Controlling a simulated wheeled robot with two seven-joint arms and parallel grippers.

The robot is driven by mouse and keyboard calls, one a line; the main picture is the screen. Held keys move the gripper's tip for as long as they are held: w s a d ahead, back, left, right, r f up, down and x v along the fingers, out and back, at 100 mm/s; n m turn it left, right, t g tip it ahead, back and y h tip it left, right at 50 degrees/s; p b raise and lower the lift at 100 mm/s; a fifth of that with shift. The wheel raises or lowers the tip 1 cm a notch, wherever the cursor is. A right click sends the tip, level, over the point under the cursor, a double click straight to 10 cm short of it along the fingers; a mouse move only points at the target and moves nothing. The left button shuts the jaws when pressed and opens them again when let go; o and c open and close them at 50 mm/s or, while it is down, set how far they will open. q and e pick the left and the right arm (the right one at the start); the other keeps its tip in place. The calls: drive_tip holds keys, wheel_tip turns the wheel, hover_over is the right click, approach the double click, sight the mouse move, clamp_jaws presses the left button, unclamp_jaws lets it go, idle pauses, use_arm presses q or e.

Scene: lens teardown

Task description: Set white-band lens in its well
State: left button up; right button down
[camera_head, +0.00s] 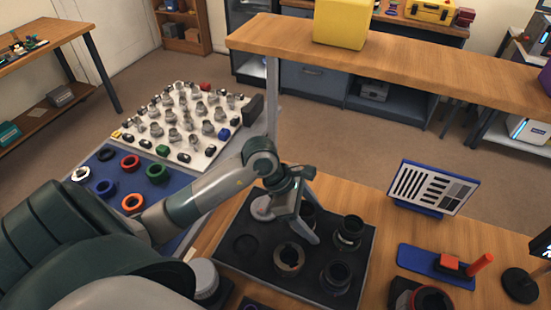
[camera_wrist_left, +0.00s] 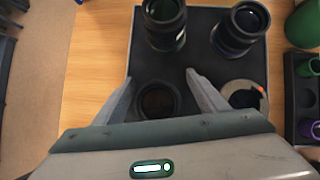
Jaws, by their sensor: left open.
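The black tray (camera_head: 225,258) has round wells in rows. My left gripper (camera_head: 312,207) is over its far part, open, its fingers either side of a dark round lens or well (camera_wrist_left: 157,100); whether anything stands there I cannot tell. A pale disc (camera_head: 262,207) sits in the tray beside the gripper. Dark lenses stand upright in the tray: one at the far right (camera_head: 349,232), one at the near right (camera_head: 335,277). A part with a pale ring (camera_head: 289,259) sits between them and an empty-looking well (camera_head: 246,246). I cannot tell which is the white-band lens. My right gripper is not in view.
A blue mat (camera_head: 150,192) with coloured rings lies left, before a white board (camera_head: 150,130) of small parts. A chart stand (camera_head: 433,188) and a blue plate with red parts (camera_head: 415,260) stand right. A dark rack (camera_wrist_left: 292,90) lies beside the tray.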

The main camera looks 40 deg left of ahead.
sight(305, 208)
use_arm(q)
drive_tip(key=p+v, duration=0.1)
drive_tip(key=v, duration=0.1)
drive_tip(key=p+v, duration=0.1)
drive_tip(key=v, duration=0.1)
drive_tip(key=shift+w+a+r, duration=0.15)
drive_tip(key=shift+a+r, duration=0.05)
drive_tip(key=shift+r, duration=0.05)
drive_tip(key=p+v, duration=0.2)
drive_tip(key=v, duration=1.1)
drive_tip(key=shift+p, duration=0.3)
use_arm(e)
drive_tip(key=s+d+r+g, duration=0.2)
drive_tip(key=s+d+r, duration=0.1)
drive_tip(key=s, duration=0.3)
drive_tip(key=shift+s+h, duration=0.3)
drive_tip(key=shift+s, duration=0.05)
use_arm(q)
drive_tip(key=shift+s+a, duration=0.15)
drive_tip(key=shift+s, duration=0.1)
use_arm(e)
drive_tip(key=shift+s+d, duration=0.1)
